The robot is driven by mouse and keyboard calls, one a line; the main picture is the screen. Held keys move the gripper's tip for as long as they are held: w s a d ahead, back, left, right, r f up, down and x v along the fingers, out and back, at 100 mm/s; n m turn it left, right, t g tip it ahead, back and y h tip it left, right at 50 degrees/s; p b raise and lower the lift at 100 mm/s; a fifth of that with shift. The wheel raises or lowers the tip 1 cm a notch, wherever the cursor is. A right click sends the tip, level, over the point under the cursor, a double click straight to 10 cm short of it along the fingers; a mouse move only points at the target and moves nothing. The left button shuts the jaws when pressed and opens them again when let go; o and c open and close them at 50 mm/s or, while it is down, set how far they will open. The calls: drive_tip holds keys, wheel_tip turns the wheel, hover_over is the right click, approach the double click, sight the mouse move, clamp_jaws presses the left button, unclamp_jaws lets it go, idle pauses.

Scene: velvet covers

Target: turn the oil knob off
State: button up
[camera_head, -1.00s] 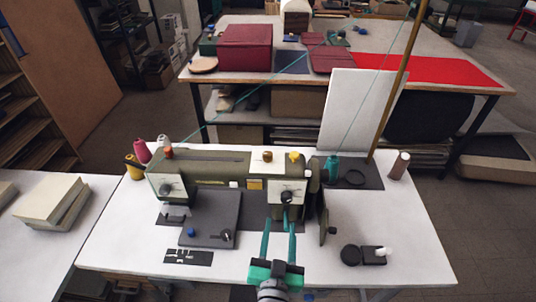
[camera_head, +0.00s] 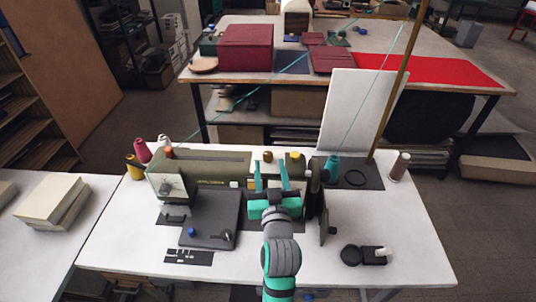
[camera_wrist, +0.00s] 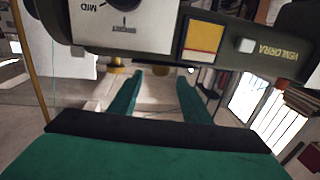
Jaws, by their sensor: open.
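An olive sewing machine (camera_head: 215,165) stands on the white table. On its top are a brass knob (camera_head: 267,156) and a yellow knob (camera_head: 295,155); no readable label shows which is the oil knob. My gripper (camera_head: 271,170) is open and empty at the machine's right part, its fingers pointing toward the top edge below these knobs. It hides the right dial in the head view. The wrist view is upside down: a white dial plate (camera_wrist: 145,35) marked MID is cut off at the top, and the open gripper (camera_wrist: 160,78) reaches past the machine's edge.
Thread spools (camera_head: 143,150) stand at the left and a brown one (camera_head: 400,166) at the right. A teal bottle (camera_head: 331,168) and a wooden pole (camera_head: 390,90) are right of the machine. A black round part (camera_head: 350,255) lies at the front right. The front right tabletop is mostly clear.

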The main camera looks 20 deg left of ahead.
sight(268, 158)
drive_tip(key=shift+x, duration=3)
drive_tip(key=shift+c, duration=0.6)
drive_tip(key=c, duration=0.9)
